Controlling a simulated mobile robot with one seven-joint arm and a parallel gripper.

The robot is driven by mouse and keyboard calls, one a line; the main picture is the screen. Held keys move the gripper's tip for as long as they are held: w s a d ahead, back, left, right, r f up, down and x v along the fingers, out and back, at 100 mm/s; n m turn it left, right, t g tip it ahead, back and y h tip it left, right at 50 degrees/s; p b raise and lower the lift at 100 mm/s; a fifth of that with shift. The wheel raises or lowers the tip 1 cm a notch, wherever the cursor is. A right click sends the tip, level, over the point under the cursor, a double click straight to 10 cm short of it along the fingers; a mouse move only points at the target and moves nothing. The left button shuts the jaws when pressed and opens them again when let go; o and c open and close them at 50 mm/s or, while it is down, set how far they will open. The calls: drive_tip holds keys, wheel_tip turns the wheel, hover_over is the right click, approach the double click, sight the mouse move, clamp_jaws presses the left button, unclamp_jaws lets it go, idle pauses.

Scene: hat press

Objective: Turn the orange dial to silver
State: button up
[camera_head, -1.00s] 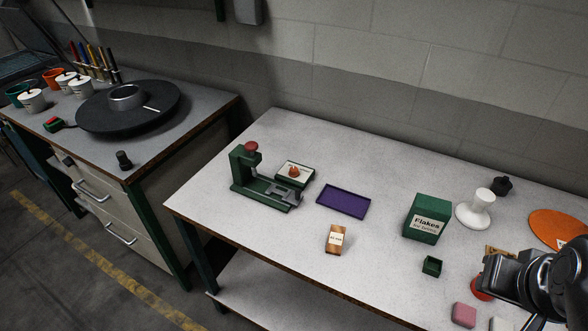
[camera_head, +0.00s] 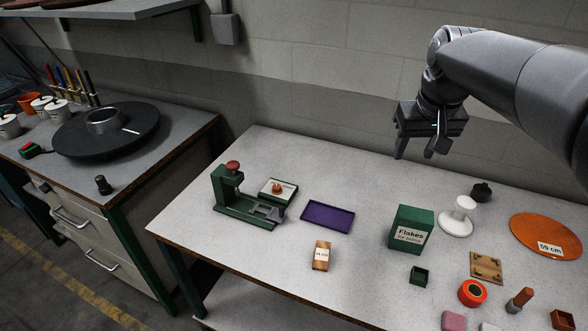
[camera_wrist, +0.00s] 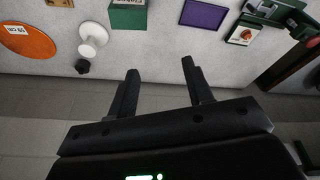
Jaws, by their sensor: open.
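A small orange dial (camera_head: 277,188) sits on a white-faced plate in a dark green frame (camera_head: 290,199), behind the green press on the table. Its markings are too small to read. The dial also shows upside down near the top right of the wrist view (camera_wrist: 246,33). My gripper (camera_head: 418,150) is open and empty, fingers pointing down, raised near the back wall, to the right of the dial and well apart from it. Its two fingers (camera_wrist: 160,70) are spread in the wrist view with nothing between them.
The green press (camera_head: 240,211) with a red knob stands beside the dial plate. A purple tray (camera_head: 328,216), a small box (camera_head: 321,255), the green Flakes box (camera_head: 410,230), a white spool (camera_head: 458,217) and a large orange disc (camera_head: 545,235) share the table. Bare tabletop lies between them.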

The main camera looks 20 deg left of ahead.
drive_tip(key=w+a+f+n, duration=0.2)
drive_tip(key=w+a, duration=0.4)
drive_tip(key=a, duration=0.3)
drive_tip(key=n+g, duration=0.3)
drive_tip(key=n, duration=0.2)
hover_over(277, 186)
wheel_tip(277, 186, down, 18)
drive_tip(key=shift+m+h, duration=0.3)
drive_tip(key=shift+h, duration=0.1)
wheel_tip(277, 186, down, 10)
drive_tip(key=shift+d+f, duration=0.1)
drive_tip(key=shift+f, duration=0.15)
drive_tip(key=shift+c, duration=0.4)
drive_tip(key=c, duration=0.9)
